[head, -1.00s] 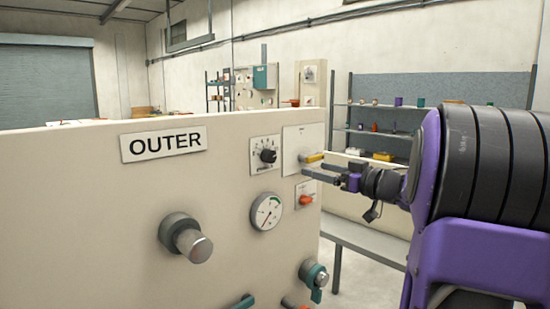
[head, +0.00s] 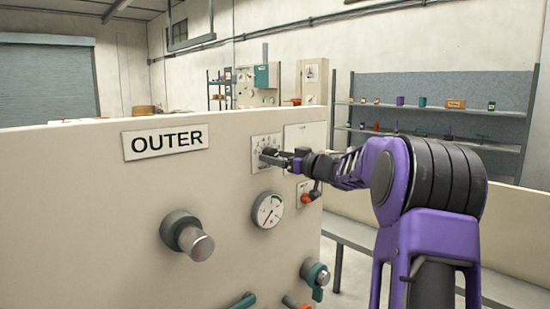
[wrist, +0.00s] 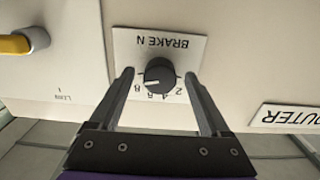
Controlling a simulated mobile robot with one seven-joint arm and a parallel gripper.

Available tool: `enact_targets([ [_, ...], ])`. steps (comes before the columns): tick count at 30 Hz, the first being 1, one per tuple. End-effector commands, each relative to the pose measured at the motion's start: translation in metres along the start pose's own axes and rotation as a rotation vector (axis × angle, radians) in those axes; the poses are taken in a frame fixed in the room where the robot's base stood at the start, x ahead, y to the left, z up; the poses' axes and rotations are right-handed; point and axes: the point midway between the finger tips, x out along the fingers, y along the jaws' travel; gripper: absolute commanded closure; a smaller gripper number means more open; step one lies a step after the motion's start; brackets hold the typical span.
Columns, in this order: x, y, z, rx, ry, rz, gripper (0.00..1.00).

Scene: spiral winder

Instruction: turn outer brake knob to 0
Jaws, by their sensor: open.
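The outer brake knob is a round black dial with a white pointer line, on a white scale plate marked "BRAKE N". In the wrist view the knob (wrist: 160,75) sits between the two fingertips of my open gripper (wrist: 158,76), and the plate (wrist: 185,47) appears upside down. The pointer line points to the left in that view, near the larger numbers; the exact reading is unclear. In the head view my gripper (head: 270,156) is at the plate (head: 257,141) and hides most of the knob. I cannot tell whether the fingers touch it.
The OUTER label (head: 166,141) is left of the plate. A pressure gauge (head: 267,210) is below, with an orange-red knob (head: 311,195) to its right. A large metal knob (head: 188,236) sticks out lower left. A yellow handle (wrist: 25,42) shows in the wrist view.

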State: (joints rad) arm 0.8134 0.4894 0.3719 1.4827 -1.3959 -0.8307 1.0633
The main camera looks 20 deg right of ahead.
Motion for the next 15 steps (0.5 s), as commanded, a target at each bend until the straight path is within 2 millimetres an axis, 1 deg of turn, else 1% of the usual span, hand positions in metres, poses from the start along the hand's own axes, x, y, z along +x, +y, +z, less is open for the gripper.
enact_targets([
  [3, 0.0067, -0.0004, 0.0004, 0.001, 0.0, -0.001, 0.19],
  [11, 0.0077, -0.0002, 0.0003, 0.0, 0.0, 0.0, 0.19],
  [13, 0.0076, -0.0001, 0.0003, 0.0, 0.0, 0.0, 0.28],
  [15, 0.0075, -0.0001, 0.0002, 0.0, 0.0, 0.0, 0.41],
])
